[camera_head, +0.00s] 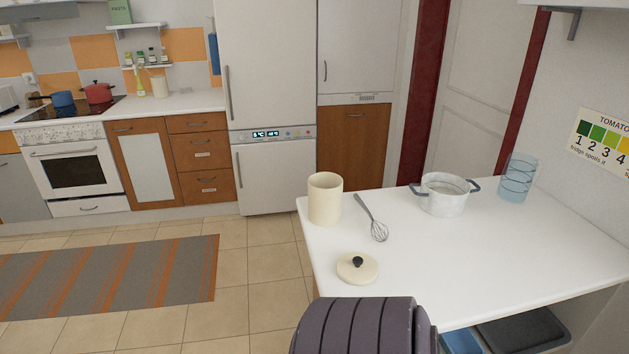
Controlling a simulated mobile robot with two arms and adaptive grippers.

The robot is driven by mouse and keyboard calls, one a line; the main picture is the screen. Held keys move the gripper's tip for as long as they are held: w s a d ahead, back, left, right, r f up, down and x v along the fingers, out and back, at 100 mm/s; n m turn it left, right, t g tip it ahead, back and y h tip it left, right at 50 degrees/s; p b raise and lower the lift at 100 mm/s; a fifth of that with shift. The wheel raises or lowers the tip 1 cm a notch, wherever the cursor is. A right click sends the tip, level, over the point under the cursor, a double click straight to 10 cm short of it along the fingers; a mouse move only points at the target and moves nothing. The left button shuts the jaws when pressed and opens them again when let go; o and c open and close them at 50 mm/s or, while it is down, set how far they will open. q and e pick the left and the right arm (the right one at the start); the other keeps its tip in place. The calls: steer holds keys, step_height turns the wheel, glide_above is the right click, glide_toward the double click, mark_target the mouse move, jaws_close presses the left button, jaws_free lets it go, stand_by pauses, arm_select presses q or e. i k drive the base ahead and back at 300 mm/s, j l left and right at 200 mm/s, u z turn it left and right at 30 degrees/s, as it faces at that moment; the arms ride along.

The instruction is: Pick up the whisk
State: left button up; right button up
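The whisk (375,221) lies on the white table (480,270). Its grey handle points up and left, and its wire head points toward the front of the table. A cream canister (325,199) stands upright just left of the whisk handle. A cream lid (357,267) with a black knob lies in front of the whisk, apart from it. Neither of my grippers shows in the head view. A dark ribbed part of my own body covers part of the table's front edge.
A white marbled pot (444,196) with dark handles stands right of the whisk. A clear blue glass (517,178) stands at the back right. Dark and blue bins (524,330) sit below the table. A striped rug (110,277) lies on the floor.

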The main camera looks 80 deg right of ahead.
mark_target(358, 199)
steer(key=i+j+z, duration=0.15)
steer(key=i+z, duration=0.15)
steer(key=i+j+z, duration=0.25)
steer(key=i, duration=0.25)
steer(key=i+z, duration=0.15)
steer(key=z, duration=0.3)
steer(key=i+z, duration=0.2)
steer(key=z, duration=0.25)
steer(key=i+z, duration=0.15)
steer(key=z, duration=0.3)
steer(key=i+j+z, duration=0.15)
steer(key=z, duration=0.3)
